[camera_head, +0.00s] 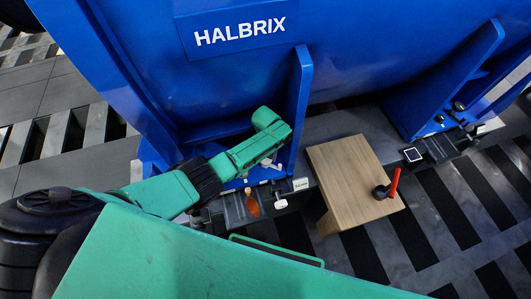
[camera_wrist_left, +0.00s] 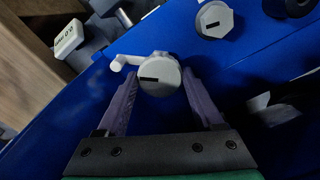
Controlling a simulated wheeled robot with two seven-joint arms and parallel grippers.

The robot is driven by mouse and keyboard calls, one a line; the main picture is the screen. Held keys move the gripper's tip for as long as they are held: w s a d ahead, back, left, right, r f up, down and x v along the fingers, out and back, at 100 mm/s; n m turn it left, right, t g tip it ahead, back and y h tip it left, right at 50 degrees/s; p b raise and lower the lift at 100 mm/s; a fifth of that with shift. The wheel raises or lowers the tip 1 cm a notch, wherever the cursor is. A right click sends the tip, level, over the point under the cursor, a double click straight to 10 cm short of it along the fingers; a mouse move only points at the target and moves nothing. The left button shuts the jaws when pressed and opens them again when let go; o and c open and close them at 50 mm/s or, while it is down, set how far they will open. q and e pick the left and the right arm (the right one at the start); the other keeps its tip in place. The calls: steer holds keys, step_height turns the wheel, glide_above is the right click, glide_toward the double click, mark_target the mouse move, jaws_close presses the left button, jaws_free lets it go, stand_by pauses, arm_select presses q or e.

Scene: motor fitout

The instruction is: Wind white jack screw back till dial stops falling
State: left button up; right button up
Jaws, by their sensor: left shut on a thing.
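The white jack screw (camera_wrist_left: 160,76) is a round head with a dark slot and a small side arm, set against the blue motor foot. In the left wrist view, the fingers of my left gripper (camera_wrist_left: 158,95) stand on either side of the head, shut on it. In the head view my left gripper (camera_head: 272,163) reaches down beside the blue foot and mostly hides the screw. A small white readout (camera_head: 300,184), likely the dial, stands just right of it; it also shows in the left wrist view (camera_wrist_left: 69,38), its figures too small to read surely. My right gripper is out of view.
The blue HALBRIX motor (camera_head: 340,45) rises behind. A second slotted head (camera_wrist_left: 214,20) lies beyond the jack screw.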

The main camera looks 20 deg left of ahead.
arm_select(q)
steer(key=shift+n, duration=0.9)
steer(key=shift+w, duration=0.1)
steer(key=o, duration=1.4)
